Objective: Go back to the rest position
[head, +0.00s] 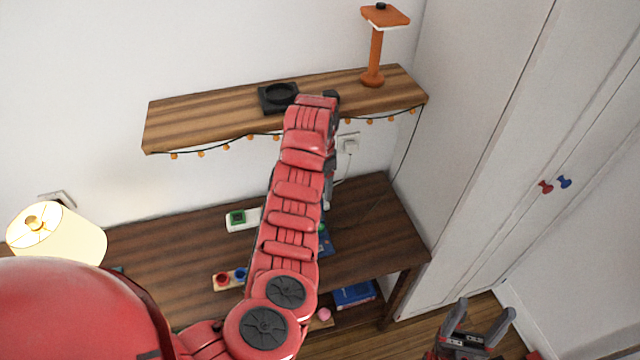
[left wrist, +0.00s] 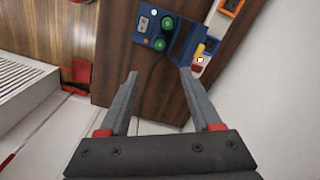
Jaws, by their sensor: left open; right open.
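My left arm reaches up from the lower left across the middle of the head view, its far end in front of the wall shelf. Its gripper is hidden behind the arm there. In the left wrist view my left gripper (left wrist: 163,85) has its two grey fingers spread apart, with nothing between them. It hangs above the dark wooden table (left wrist: 125,50). My right gripper (head: 480,318) shows at the bottom right of the head view, over the floor. Its fingers are apart and empty.
The wooden wall shelf (head: 200,115) bears a black round-holed block (head: 278,97) and an orange stand (head: 375,55). The table (head: 375,225) below bears a lamp (head: 62,240) and a blue box with green knobs (left wrist: 150,30). A white wardrobe (head: 490,120) closes the right side.

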